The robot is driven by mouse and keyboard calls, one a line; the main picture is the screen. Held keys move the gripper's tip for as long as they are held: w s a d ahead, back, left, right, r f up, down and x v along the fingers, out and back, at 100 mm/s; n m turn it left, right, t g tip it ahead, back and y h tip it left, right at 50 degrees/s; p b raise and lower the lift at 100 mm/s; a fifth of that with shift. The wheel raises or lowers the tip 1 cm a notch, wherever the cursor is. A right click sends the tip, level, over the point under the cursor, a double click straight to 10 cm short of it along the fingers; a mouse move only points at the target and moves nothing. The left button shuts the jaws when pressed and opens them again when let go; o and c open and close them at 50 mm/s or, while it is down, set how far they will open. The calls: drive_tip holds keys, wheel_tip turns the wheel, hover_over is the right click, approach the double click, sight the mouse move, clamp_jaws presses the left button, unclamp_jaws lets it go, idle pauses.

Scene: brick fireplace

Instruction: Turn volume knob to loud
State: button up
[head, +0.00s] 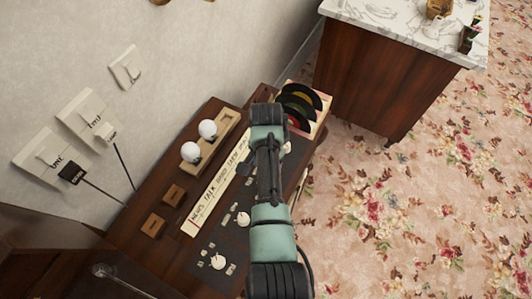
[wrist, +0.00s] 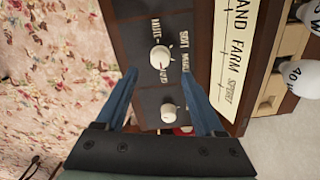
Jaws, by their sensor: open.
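A dark control panel (wrist: 178,35) on a wooden radio shows in the wrist view. It carries a larger white knob (wrist: 160,57) with a small red mark and pale lettering around it, and a smaller white knob (wrist: 168,113). The lettering is too blurred to tell surely which knob is volume. My gripper (wrist: 160,73) is open. Its blue fingers stand on either side of the knobs with nothing held; I cannot tell whether they touch the panel. In the head view my arm hides the gripper; white knobs show on the panel (head: 217,261) (head: 243,218).
A cream station strip (head: 218,188) runs along the radio beside the panel. A marble-topped cabinet (head: 375,70) stands beyond. Floral carpet (head: 400,220) lies open at right.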

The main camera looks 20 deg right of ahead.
wheel_tip(320, 180, up, 7)
drive_tip(key=shift+f, duration=0.15)
idle(0.5)
drive_tip(key=w+r+n+t+h, duration=0.25)
drive_tip(key=w+r+t, duration=0.45)
drive_tip(key=w+r, duration=0.65)
drive_tip(key=w+a+r+n+t, duration=0.15)
drive_tip(key=r+t, duration=0.25)
drive_tip(key=r, duration=0.6)
drive_tip(key=a+r+n+t, duration=0.2)
drive_tip(key=r+n+t, duration=0.1)
drive_tip(key=r, duration=0.7)
drive_tip(key=s+a+r+n+t, duration=0.1)
drive_tip(key=s+a+r+t, duration=0.2)
drive_tip(key=r, duration=0.6)
drive_tip(key=s+a+r+n+t, duration=0.2)
drive_tip(key=s+a+r+t, duration=0.1)
drive_tip(key=r, duration=0.6)
drive_tip(key=s+a+r+n+t+y, duration=0.1)
drive_tip(key=s+a+r+t, duration=0.1)
drive_tip(key=s+r, duration=0.5)
drive_tip(key=s+a+r+n+t+y, duration=0.1)
drive_tip(key=s+a+r+n+t, duration=0.1)
drive_tip(key=s+r+t, duration=0.3)
wheel_tip(320, 180, up, 2)
drive_tip(key=shift+s+a+r, duration=0.2)
drive_tip(key=shift+s+a, duration=0.2)
drive_tip(key=shift+s, duration=0.85)
drive_tip(key=shift+y, duration=0.25)
